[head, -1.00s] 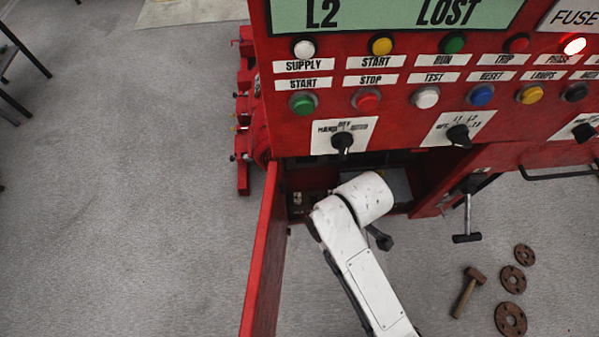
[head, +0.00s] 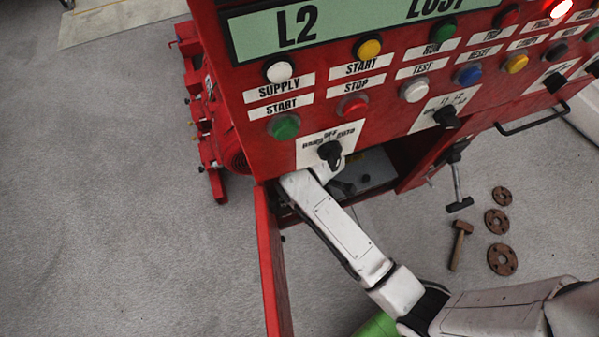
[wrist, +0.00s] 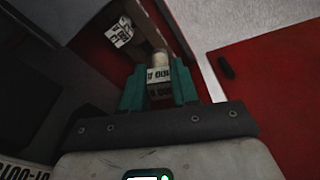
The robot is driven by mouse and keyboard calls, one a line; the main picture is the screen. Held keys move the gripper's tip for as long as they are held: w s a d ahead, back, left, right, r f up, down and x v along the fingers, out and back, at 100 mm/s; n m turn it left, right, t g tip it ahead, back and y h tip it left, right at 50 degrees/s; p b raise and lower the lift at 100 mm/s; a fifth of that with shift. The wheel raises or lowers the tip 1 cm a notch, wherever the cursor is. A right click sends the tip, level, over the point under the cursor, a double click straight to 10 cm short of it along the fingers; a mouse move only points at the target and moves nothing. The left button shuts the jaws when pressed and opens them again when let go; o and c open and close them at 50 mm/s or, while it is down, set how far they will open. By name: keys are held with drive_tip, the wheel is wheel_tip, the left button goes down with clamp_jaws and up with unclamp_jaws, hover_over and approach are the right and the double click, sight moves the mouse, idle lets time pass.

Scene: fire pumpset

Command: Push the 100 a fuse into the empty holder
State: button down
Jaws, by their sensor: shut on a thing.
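In the wrist view, my gripper (wrist: 158,88) has teal fingers shut on a pale fuse (wrist: 159,74) with a label reading 100 A. The fuse points away from me into a dark cabinet interior. Another pale, labelled piece (wrist: 119,33) sits beyond it to the upper left; its label is too blurred to read surely. The empty holder cannot be made out clearly. In the head view my arm reaches into the opening under the red control panel (head: 230,90), and my gripper and the fuse are hidden there.
The open red cabinet door (head: 271,262) stands left of my arm; a red panel (wrist: 275,70) shows at right in the wrist view. A hammer (head: 459,245) and rusty flanges (head: 502,258) lie on the floor.

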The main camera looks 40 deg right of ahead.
drive_tip(key=w+f, duration=0.2)
drive_tip(key=f, duration=0.1)
drive_tip(key=shift+w+d+f, duration=0.1)
drive_tip(key=shift+w+d, duration=0.05)
drive_tip(key=shift+w, duration=0.25)
drive_tip(key=shift+w+f+b, duration=0.1)
drive_tip(key=shift+f+b, duration=0.25)
drive_tip(key=shift+f, duration=1.35)
drive_tip(key=c, duration=0.8)
unclamp_jaws()
drive_tip(key=shift+c, duration=0.2)
wheel_tip(320, 180, up, 12)
drive_tip(key=d+p, duration=0.1)
drive_tip(key=shift+s, duration=0.45)
